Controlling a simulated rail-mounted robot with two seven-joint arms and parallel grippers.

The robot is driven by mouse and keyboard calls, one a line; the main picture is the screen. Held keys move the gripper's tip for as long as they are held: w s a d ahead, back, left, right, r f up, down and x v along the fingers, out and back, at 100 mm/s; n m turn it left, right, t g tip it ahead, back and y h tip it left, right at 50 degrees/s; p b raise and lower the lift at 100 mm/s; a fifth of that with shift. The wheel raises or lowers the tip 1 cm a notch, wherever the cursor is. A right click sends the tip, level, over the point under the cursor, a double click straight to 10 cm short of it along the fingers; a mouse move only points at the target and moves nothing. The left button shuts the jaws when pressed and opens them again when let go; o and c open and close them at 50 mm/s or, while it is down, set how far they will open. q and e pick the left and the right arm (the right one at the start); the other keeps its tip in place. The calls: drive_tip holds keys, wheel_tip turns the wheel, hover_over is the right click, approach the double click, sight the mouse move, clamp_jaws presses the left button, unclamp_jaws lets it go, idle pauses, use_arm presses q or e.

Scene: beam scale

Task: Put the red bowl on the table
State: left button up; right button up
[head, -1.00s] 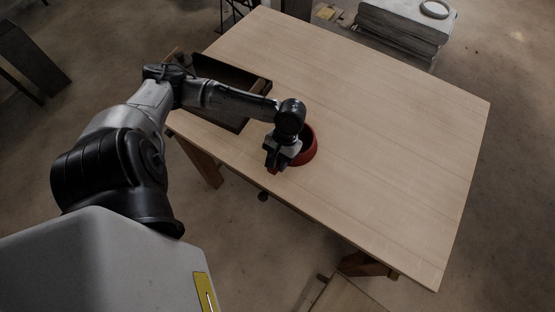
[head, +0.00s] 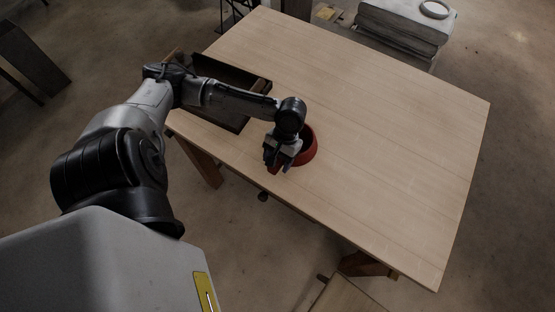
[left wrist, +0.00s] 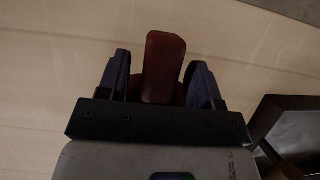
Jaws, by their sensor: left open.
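The red bowl (head: 310,150) sits on the wooden table (head: 390,150) near its front-left edge, partly hidden behind my left wrist. My left gripper (head: 279,167) is at the bowl's near-left side, pointing down. In the left wrist view, a flat red piece, seemingly the bowl's handle (left wrist: 163,66), lies between the two spread fingers of the left gripper (left wrist: 160,70). There are visible gaps beside it, so the gripper is open around it. The rest of the bowl is mostly hidden in that view. My right gripper is not in view.
A dark open box (head: 259,86) stands on the table at the left, under my left forearm. It also shows in the left wrist view (left wrist: 290,125). The table's middle and right are clear.

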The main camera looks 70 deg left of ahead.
use_arm(q)
drive_tip(key=p+v, duration=0.1)
drive_tip(key=v, duration=1)
drive_tip(key=shift+w+r, duration=0.1)
drive_tip(key=shift+r, duration=0.2)
